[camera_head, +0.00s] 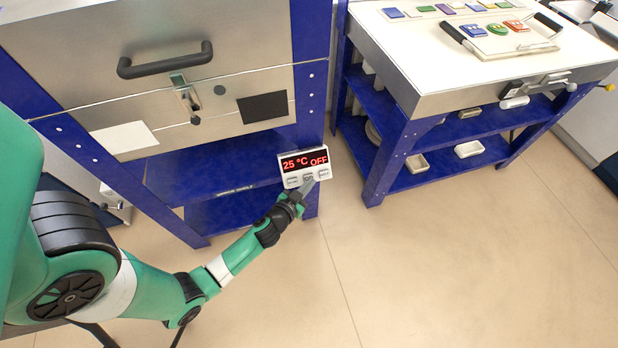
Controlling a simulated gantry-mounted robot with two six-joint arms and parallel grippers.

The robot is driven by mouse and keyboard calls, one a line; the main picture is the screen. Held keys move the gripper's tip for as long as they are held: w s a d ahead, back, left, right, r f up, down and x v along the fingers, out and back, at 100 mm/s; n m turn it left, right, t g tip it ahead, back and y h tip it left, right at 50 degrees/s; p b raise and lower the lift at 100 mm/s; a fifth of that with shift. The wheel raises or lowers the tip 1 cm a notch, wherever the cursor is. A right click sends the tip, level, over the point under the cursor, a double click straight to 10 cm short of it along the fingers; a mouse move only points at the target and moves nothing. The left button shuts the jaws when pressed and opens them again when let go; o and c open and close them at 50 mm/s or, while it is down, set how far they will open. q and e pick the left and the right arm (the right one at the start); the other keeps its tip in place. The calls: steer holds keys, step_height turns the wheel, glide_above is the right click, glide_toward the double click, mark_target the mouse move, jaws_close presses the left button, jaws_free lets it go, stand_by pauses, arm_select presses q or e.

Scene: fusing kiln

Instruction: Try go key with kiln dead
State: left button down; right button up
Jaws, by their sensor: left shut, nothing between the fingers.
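The kiln (60,45) is a steel box on a blue stand, with a black handle (165,60) and a latch (185,92) on its front. The kiln's controller (305,162) is a small white box at the stand's right leg. Its red display reads "25 °C OFF", and a row of light keys lies below the display. My left gripper (309,185) is shut and empty, with its tips at the middle key. I cannot tell whether they touch or press it; the fingers partly hide that key. My right gripper is not in view.
A work table (430,75) with a pale top stands at the right, on a blue frame with shelves. Coloured glass pieces and a white tray (490,45) with black handles lie on it. The floor (440,270) in front is clear.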

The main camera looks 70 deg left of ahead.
arm_select(q)
steer(key=shift+f, duration=0.1)
stand_by(0.4)
steer(key=shift+a+f, duration=0.15)
steer(key=shift+a, duration=0.2)
steer(key=shift+a+f, duration=0.3)
stand_by(0.7)
steer(key=shift+d, duration=0.1)
steer(key=shift+d+r, duration=0.55)
steer(key=shift+d, duration=0.05)
steer(key=d+r, duration=0.1)
steer(key=d, duration=0.1)
steer(key=d+r, duration=0.2)
steer(key=shift+s+b, duration=0.15)
steer(key=shift+b, duration=0.25)
steer(key=shift+r, duration=0.1)
stand_by(0.8)
